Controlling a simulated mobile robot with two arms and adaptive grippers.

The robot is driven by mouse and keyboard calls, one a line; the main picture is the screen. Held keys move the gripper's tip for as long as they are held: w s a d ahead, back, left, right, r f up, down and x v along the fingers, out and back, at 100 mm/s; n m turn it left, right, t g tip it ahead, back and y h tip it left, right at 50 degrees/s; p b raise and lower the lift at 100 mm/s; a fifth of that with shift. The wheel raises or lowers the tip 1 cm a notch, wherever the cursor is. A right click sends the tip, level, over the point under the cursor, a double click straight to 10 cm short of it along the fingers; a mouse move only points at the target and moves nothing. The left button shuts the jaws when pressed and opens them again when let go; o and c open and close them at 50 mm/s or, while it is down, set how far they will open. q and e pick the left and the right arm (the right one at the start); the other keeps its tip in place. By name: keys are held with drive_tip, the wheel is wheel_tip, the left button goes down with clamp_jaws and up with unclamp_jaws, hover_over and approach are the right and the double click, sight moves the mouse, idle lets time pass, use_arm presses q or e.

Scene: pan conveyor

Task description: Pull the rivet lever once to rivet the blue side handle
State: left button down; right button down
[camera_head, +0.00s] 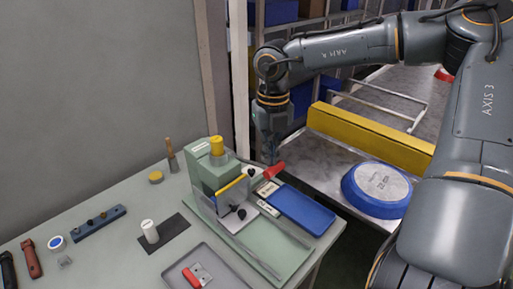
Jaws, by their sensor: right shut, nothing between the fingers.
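The green rivet press (205,172) stands on the bench with a yellow cap on top. A red grip (273,170), which looks like the end of the rivet lever, sticks out to the right of the press. My right gripper (270,156) is shut and empty, pointing down just above and beside the red grip; I cannot tell whether they touch. A blue round pan (377,183) with a grey centre sits on the metal conveyor at the right. I cannot make out a blue side handle at the press. My left gripper is out of view.
A blue tray (318,217) lies right of the press. A grey tray (222,267) in front holds a red-handled part (191,278). A white cylinder (149,231) stands on a dark mat. A yellow barrier (370,137) runs along the conveyor (318,156).

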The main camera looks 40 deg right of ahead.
sight(276, 166)
drive_tip(key=shift+s+d+f+b, duration=0.1)
drive_tip(key=shift+s+f+b, duration=0.3)
drive_tip(key=shift+f+b, duration=0.45)
drive_tip(key=shift+s+f+b, duration=0.35)
drive_tip(key=shift+f+b, duration=0.3)
drive_tip(key=shift+f, duration=0.25)
drive_tip(key=shift+f, duration=0.1)
drive_tip(key=shift+s+r+p, duration=0.2)
drive_tip(key=shift+r+p, duration=1.5)
drive_tip(key=shift+r, duration=2.5)
wheel_tip(276, 166, up, 9)
drive_tip(key=s+p, duration=0.1)
drive_tip(key=p, duration=0.4)
drive_tip(key=shift+r+p, duration=0.2)
drive_tip(key=shift+p, duration=0.15)
